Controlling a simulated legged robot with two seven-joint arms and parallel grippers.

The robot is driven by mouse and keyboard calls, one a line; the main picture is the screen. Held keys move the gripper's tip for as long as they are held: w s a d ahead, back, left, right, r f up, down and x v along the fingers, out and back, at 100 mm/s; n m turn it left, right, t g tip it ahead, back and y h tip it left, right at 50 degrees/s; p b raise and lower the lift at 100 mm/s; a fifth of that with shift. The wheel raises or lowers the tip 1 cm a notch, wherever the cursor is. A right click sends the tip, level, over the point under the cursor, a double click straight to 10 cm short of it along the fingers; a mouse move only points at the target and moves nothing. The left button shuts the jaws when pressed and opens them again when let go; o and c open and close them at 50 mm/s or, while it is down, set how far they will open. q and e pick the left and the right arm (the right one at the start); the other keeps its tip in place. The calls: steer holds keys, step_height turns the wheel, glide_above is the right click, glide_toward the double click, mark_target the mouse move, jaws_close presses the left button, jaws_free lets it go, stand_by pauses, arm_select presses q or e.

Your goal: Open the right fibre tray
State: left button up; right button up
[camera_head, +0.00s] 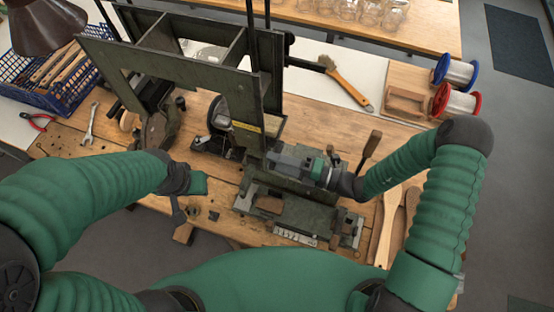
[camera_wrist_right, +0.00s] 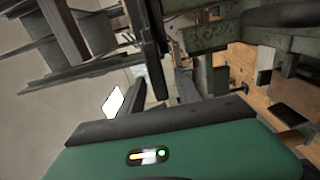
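A dark grey-green metal tufting machine (camera_head: 175,62) stands on the wooden bench. I cannot pick out the right fibre tray with certainty among its plates and boxes. My right gripper (camera_head: 278,158) reaches in from the right, level with the machine's lower front, close to an upright plate. In the right wrist view its two dark fingers (camera_wrist_right: 160,88) stand apart, with a dark upright bar (camera_wrist_right: 154,60) showing between or beyond them. Contact with it cannot be told. My left gripper (camera_head: 180,208) hangs over the bench's front left of the machine; its fingertips are mostly hidden by the wrist.
A blue crate (camera_head: 72,95), a wrench (camera_head: 90,122) and red pliers (camera_head: 37,121) lie left. An orange-handled brush (camera_head: 348,85) lies behind. A red-rimmed spool (camera_head: 457,101) and a blue-rimmed spool (camera_head: 456,71) stand right. A metal fixture (camera_head: 300,217) sits below my right gripper.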

steer(key=shift+a, duration=0.35)
steer(key=c, duration=0.5)
jaws_close()
steer(key=shift+d+f, duration=0.1)
steer(key=shift+d, duration=0.15)
stand_by(0.3)
